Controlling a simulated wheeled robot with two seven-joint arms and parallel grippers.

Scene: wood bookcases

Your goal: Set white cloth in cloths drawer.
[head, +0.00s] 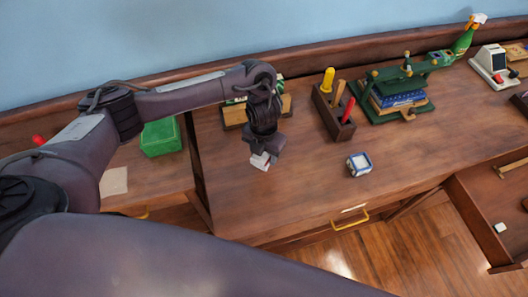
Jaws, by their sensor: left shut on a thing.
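My left gripper (263,152) points down above the wooden desk (300,190), left of its middle. It is shut on a small white thing (261,161), which looks like the white cloth; the fingers partly hide it. An open drawer (480,198) at the right edge holds a small white item (500,227) and is cut off by the frame. A closed drawer with a yellow handle (350,220) shows under the desk's front edge. I cannot tell which is the cloths drawer. My right gripper is not in view.
A blue-and-white block (359,164) sits right of the gripper. Behind are a wooden tool holder (333,114), a green press with books (400,98) and a white device (493,66). A green box (161,137) and a beige sheet (114,182) lie left. The desk's front middle is clear.

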